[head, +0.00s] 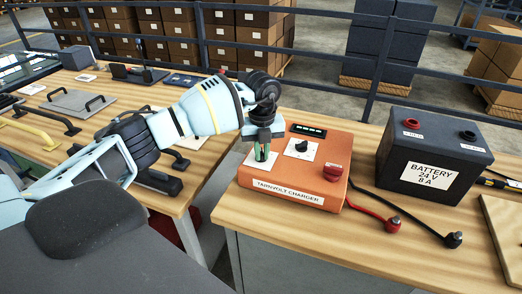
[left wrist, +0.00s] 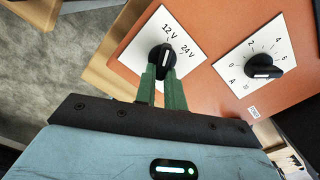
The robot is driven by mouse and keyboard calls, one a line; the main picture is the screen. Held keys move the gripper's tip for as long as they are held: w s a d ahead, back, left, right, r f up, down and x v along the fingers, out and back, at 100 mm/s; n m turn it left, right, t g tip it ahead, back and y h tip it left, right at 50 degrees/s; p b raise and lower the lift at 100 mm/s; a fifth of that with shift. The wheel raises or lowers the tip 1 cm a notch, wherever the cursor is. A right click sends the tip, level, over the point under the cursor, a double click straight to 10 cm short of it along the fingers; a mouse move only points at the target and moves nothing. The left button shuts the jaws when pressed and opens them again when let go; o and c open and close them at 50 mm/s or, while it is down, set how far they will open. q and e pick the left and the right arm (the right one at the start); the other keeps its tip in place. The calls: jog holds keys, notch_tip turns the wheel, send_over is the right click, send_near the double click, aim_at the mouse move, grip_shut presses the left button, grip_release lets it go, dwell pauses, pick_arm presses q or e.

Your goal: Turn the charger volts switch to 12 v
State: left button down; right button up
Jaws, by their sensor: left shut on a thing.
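The orange charger (head: 300,172), labelled "TARNVOLT CHARGER", sits on the wooden bench. Its volts switch is a black knob (left wrist: 159,57) on a white plate (left wrist: 143,38) marked 12 V and 24 V. The green fingers of my left gripper (head: 262,152) are shut on this knob; in the left wrist view they (left wrist: 163,76) hold it from both sides. The knob's white mark stands roughly upright, seemingly towards 12 V, but its exact setting is hard to tell. A second black knob (left wrist: 261,64), with an amps scale, is beside it. My right gripper is not in view.
A dark battery (head: 432,150), labelled 24 V 8 A, stands right of the charger. Red and black leads with clamps (head: 393,224) lie on the bench in front. Handles and plates lie on the left bench.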

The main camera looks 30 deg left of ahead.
aim_at(262, 154)
pick_arm(q)
jog(key=shift+r, duration=0.1)
jog(key=c, duration=1.5)
grip_release()
jog(key=shift+r, duration=3.9)
jog(key=shift+f, duration=0.1)
